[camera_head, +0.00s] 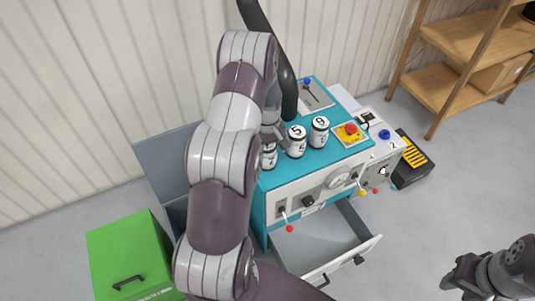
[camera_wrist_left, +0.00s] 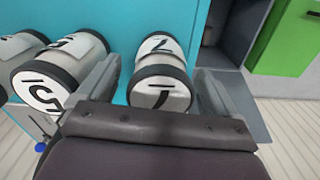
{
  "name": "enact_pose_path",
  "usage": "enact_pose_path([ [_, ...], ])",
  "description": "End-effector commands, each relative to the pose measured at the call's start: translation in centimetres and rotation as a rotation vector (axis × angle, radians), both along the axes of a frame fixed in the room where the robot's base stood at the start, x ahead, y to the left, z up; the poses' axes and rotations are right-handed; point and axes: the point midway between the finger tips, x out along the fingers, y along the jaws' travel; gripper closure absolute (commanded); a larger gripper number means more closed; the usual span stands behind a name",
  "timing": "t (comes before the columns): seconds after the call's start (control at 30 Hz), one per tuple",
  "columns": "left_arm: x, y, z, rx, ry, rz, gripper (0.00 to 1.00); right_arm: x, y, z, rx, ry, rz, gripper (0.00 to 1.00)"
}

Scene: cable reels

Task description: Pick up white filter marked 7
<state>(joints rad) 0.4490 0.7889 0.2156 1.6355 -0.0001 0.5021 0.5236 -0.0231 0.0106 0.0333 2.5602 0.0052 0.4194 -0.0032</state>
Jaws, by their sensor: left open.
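The white filter marked 7 (camera_head: 269,160) stands on the teal machine top, at the left of a row of three, partly hidden by my left arm. In the left wrist view this filter (camera_wrist_left: 161,72), white with dark bands, lies between the two fingers of my left gripper (camera_wrist_left: 157,85). The fingers are open, one on each side, with a narrow gap visible at the right; contact at the left is unclear. In the head view my left gripper (camera_head: 272,136) is mostly hidden behind its own arm. My right gripper (camera_head: 462,276) is at the lower right, far from the filters.
A filter marked 5 (camera_head: 297,142) stands close beside it, and another filter (camera_head: 319,131) further right. The machine (camera_head: 330,160) has levers, a gauge and a red button (camera_head: 351,128). An open drawer (camera_head: 330,250) juts out below. A green cabinet (camera_head: 130,255) stands left.

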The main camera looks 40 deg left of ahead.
Motion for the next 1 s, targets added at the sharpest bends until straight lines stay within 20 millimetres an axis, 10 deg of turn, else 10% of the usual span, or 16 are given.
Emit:
enact_pose_path([
  [0.17, 0.0, 0.0, 0.0, 0.001, -0.001, 0.0, 0.07, 0.0, 0.0, 0.0, 0.0, 0.0, 0.0, 0.62],
  [0.37, 0.0, 0.0, 0.0, 0.001, -0.001, 0.0, 0.7, 0.0, 0.0, 0.0, 0.0, 0.0, 0.0, 0.62],
  [0.73, 0.1, 0.0, 0.8, 0.001, -0.002, 0.0, 0.71, 0.0, 0.0, 0.1, 0.0, 0.0, 0.0, 0.62],
  [1.0, 0.1, -1.2, 4.9, 0.001, -0.002, -0.005, 0.71, 0.0, 0.0, 0.2, 0.0, 0.0, 0.0, 0.62],
])
